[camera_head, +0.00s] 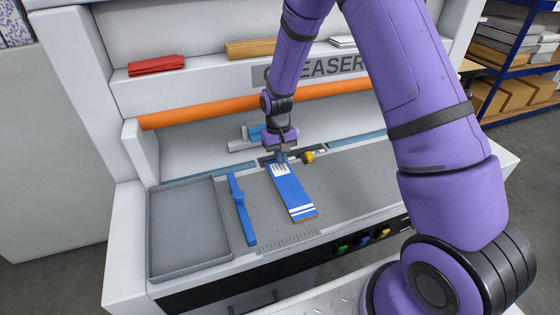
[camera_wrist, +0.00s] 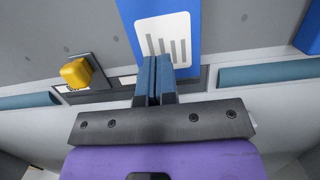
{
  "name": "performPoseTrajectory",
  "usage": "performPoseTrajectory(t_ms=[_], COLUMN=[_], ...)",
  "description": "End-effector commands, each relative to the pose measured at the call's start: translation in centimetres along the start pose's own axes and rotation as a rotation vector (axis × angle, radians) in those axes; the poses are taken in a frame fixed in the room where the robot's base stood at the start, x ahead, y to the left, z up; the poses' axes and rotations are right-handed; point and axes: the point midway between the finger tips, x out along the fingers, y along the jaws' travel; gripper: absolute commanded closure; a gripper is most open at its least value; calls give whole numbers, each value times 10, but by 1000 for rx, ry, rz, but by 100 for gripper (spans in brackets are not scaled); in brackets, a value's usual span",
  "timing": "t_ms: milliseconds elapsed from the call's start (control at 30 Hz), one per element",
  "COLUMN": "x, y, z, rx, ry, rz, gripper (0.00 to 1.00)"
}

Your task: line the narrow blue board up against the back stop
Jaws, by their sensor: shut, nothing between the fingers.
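A narrow blue board (camera_head: 289,190) lies flat on the grey bed of the creaser, with a white label at its far end and white stripes at its near end. It also shows in the wrist view (camera_wrist: 188,62). My gripper (camera_head: 282,157) is shut and empty at the board's far end; its fingertips (camera_wrist: 154,62) overlap the label edge in the wrist view. A dark bar (camera_wrist: 192,80), seemingly the back stop, runs behind the fingers. The fingers partly hide the board's far edge, so I cannot tell whether it touches the bar.
A yellow knob (camera_head: 308,157) sits right of the gripper. A blue arm-like bar (camera_head: 242,210) lies left of the board, beside an empty grey tray (camera_head: 187,228). An orange roller (camera_head: 210,113) spans the machine behind. The bed right of the board is clear.

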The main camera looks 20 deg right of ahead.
Motion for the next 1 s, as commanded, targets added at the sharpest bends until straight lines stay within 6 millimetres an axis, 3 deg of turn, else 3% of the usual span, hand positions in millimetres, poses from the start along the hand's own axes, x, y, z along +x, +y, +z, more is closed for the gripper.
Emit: performPoseTrajectory(t_ms=[400, 567, 1000], x=[13, 17, 35], y=[0, 0, 0], z=[77, 99, 95], rx=[-1, 0, 0], ry=[-1, 0, -3], rz=[0, 0, 1], gripper=[100, 100, 100])
